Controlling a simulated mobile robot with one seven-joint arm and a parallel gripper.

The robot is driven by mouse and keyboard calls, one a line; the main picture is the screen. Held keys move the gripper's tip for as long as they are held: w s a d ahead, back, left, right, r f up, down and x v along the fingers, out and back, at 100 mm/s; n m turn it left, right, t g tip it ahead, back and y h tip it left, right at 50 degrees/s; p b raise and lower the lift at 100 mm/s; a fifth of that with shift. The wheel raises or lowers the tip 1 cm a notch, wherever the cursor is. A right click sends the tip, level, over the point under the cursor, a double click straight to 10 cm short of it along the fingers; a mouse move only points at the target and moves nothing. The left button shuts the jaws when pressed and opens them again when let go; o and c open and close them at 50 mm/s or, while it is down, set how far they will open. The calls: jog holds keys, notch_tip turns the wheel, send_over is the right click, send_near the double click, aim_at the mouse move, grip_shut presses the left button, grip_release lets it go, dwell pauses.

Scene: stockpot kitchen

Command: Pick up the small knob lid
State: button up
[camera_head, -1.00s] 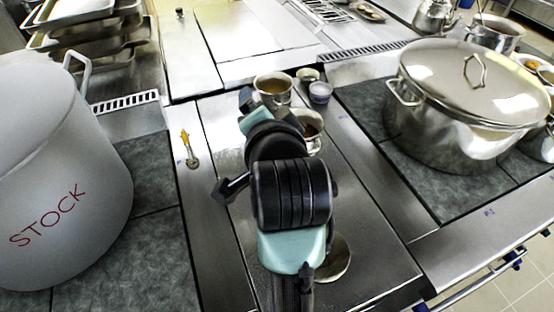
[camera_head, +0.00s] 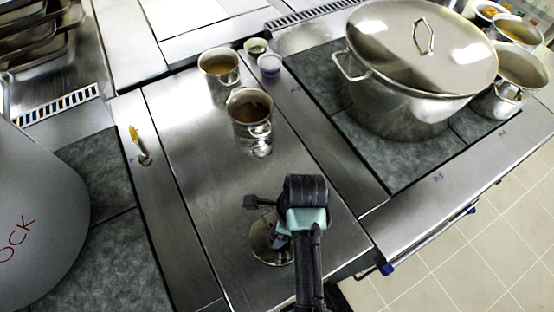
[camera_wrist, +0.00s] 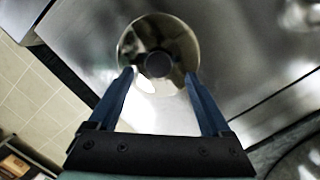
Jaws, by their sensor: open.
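The small knob lid (camera_wrist: 158,32) is a shiny round metal disc with a dark round knob (camera_wrist: 158,64) at its middle. It lies on the steel counter. In the head view the lid (camera_head: 262,246) shows near the counter's front edge, partly hidden behind my arm. My gripper (camera_wrist: 158,76) is open above the lid, with its two blue fingers on either side of the knob in the wrist view. The fingers hold nothing. In the head view my gripper (camera_head: 278,240) is mostly hidden by my wrist, so its height above the lid is unclear.
Two metal pots, one nearer (camera_head: 252,138) and one farther (camera_head: 218,84), stand behind on the counter beside small cups (camera_head: 269,66). The counter around the lid is clear.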

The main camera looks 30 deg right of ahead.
jog(key=shift+w+a+f+p, duration=0.1)
jog(key=shift+a+f+p, duration=0.05)
jog(key=shift+f, duration=0.8)
jog(key=shift+w+a+f+p, duration=0.1)
jog(key=shift+a+f+p, duration=0.1)
jog(key=shift+f, duration=0.7)
jog(key=shift+a+f+p, duration=0.1)
jog(key=shift+f+p, duration=0.05)
jog(key=shift+f, duration=0.8)
jog(key=shift+c, duration=0.3)
grip_shut()
